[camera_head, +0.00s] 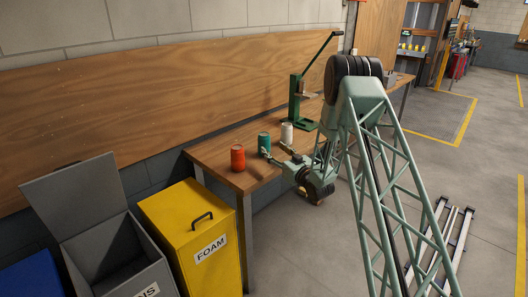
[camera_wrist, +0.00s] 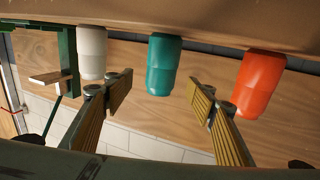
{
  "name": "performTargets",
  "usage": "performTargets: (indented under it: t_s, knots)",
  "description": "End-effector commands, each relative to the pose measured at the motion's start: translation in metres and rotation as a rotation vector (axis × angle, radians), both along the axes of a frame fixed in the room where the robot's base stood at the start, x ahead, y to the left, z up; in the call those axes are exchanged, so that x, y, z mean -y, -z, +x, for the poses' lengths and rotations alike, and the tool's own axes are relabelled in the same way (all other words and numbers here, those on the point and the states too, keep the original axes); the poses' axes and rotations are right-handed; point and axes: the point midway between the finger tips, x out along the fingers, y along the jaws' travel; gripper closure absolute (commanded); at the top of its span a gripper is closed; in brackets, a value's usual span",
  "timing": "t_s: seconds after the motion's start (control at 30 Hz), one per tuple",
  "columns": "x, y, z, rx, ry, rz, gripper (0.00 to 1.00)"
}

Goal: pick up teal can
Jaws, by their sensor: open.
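The teal can (camera_head: 264,142) stands upright on the wooden table, between an orange can and a white can. In the wrist view, which is upside down, the teal can (camera_wrist: 164,65) is in the middle, in line with the gap between my fingers. My gripper (camera_head: 272,153) is open and low by the table's front edge, close to the teal can. In the wrist view my gripper (camera_wrist: 161,78) has one fingertip on each side of the can, with space at both sides. I cannot tell whether the can is between the fingertips or just beyond them.
The orange can (camera_head: 237,157) and the white can (camera_head: 287,133) stand on the table (camera_head: 222,152) at either side. A green press (camera_head: 297,100) stands farther back. A yellow foam bin (camera_head: 190,228) and an open grey bin (camera_head: 112,250) stand at the table's left.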

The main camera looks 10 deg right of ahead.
Motion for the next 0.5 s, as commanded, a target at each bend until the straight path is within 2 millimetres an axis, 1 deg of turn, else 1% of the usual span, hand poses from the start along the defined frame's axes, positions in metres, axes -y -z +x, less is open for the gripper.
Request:
performTargets:
  t_s: [0.1,0.23,0.33,0.5]
  knots:
    - [-0.006,0.0,0.015,0.001,-0.001,0.0,0.49]
    - [-0.011,0.0,0.028,0.002,-0.002,0.0,0.49]
    - [-0.013,-0.001,0.034,0.001,-0.001,-0.001,0.49]
    - [-0.014,-0.001,0.038,0.001,0.0,0.0,0.49]
